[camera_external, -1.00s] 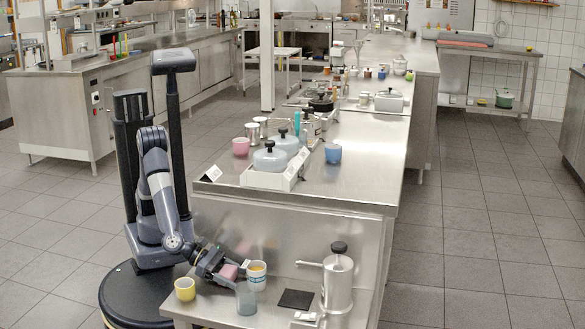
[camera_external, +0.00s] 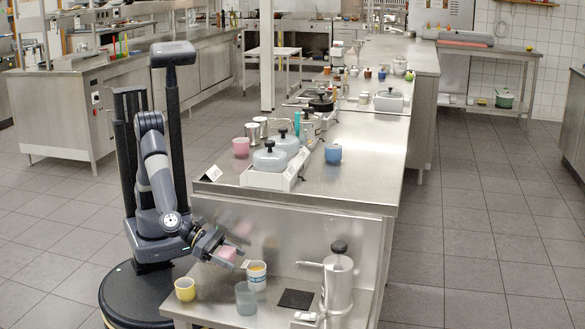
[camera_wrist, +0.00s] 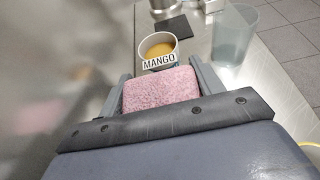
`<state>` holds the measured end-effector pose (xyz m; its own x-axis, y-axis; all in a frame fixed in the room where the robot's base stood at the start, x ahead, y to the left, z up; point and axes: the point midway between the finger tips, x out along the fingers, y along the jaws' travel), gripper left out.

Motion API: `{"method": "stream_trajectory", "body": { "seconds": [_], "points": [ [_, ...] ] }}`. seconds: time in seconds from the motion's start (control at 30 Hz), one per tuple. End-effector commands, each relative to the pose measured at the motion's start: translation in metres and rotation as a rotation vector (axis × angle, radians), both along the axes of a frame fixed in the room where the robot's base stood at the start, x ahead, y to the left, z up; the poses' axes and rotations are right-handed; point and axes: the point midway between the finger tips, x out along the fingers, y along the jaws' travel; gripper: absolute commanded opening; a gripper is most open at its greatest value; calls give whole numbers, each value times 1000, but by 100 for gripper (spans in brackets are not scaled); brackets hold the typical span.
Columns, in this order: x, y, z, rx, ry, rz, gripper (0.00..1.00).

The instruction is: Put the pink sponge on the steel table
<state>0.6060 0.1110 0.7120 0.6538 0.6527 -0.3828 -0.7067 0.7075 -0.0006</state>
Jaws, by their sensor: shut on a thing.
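The pink sponge (camera_external: 227,253) is held between the fingers of my gripper (camera_external: 220,248), above the low steel shelf at the front of the steel table (camera_external: 340,182). In the wrist view the sponge (camera_wrist: 160,90) sits between the two fingers, with my gripper (camera_wrist: 163,84) shut on it. A white cup labelled MANGO (camera_wrist: 158,47) with orange-brown contents stands just beyond the sponge.
On the low shelf stand a yellow cup (camera_external: 185,289), a grey translucent tumbler (camera_external: 246,299), a dark square pad (camera_external: 296,299) and a steel dispenser (camera_external: 338,282). The upper top holds a pink cup (camera_external: 241,147), lidded containers (camera_external: 270,159) and a blue cup (camera_external: 333,153). Its front right is bare.

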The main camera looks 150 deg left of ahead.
Motion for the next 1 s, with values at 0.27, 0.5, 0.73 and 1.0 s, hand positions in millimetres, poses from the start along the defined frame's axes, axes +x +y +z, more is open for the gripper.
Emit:
{"method": "stream_trajectory", "body": {
  "seconds": [0.27,0.5,0.73,1.0],
  "points": [
    [0,0,91,0,-6,0,38],
    [0,0,155,0,-4,0,38],
    [0,0,195,-1,-2,0,38],
    [0,0,212,0,0,0,38]
  ]
}}
